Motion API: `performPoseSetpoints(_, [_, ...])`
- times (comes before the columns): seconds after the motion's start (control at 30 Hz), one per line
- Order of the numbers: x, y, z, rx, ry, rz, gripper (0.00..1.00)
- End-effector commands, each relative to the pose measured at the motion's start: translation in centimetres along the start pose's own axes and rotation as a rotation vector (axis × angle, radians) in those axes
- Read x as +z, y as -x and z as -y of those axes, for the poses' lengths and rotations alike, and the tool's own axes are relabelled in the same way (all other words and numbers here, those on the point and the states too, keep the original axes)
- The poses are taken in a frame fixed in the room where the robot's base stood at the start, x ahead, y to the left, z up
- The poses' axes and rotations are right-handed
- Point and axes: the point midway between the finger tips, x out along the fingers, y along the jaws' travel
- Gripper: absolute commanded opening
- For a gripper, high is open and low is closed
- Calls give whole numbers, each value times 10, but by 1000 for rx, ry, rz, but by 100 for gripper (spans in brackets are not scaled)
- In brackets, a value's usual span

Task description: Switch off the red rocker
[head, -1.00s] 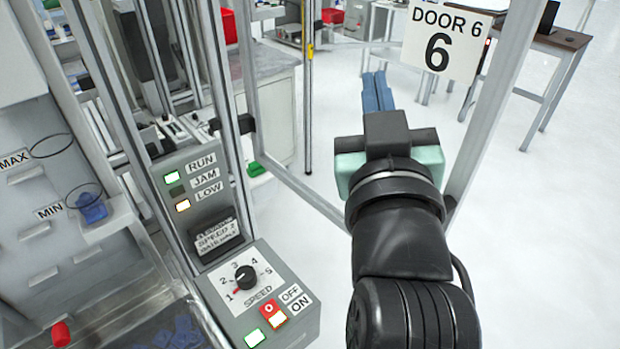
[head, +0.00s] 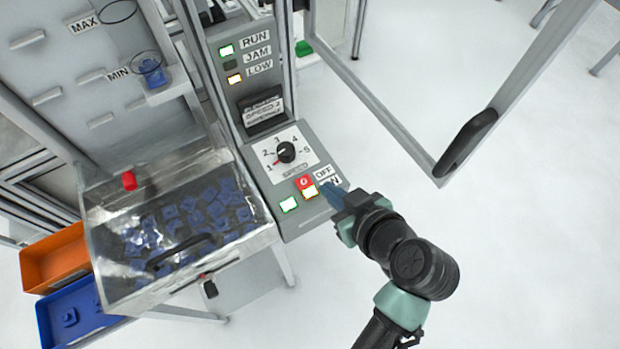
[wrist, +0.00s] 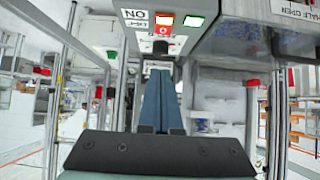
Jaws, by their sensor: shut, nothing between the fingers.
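The red rocker (head: 305,182) is on the sloping grey control panel (head: 307,219), beside the OFF and ON labels. Its upper half is red with a white mark; its lower half, beside ON, glows pale yellow. In the wrist view the rocker (wrist: 163,30) shows at the top, beyond my fingertips. My gripper (head: 328,192) is shut and empty, its blue fingers together at the panel's right edge, just right of the rocker, partly covering the ON label. I cannot tell whether the fingertips touch the panel.
A speed dial (head: 286,152) sits above the rocker and a lit green button (head: 289,204) is at its lower left. A door frame with a black handle (head: 468,140) is at upper right.

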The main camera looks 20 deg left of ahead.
Motion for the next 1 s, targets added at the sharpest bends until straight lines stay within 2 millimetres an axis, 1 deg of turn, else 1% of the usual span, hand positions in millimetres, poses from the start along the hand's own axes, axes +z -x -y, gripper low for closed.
performPoseSetpoints(0.3, [-2, -61, 1, -3, 2, 1, 0])
performPoseSetpoints(0.47, [-2, -91, 1, -2, 2, 2, 0])
performPoseSetpoints(0.5, [4, -95, 1, -2, -1, 3, 0])
performPoseSetpoints(0.7, [21, -111, 0, 0, 1, 2, 0])
performPoseSetpoints(0.8, [25, -115, 0, 0, 0, 1, 0])
performPoseSetpoints(1.0, [28, -117, 0, 1, 2, 0, 0])
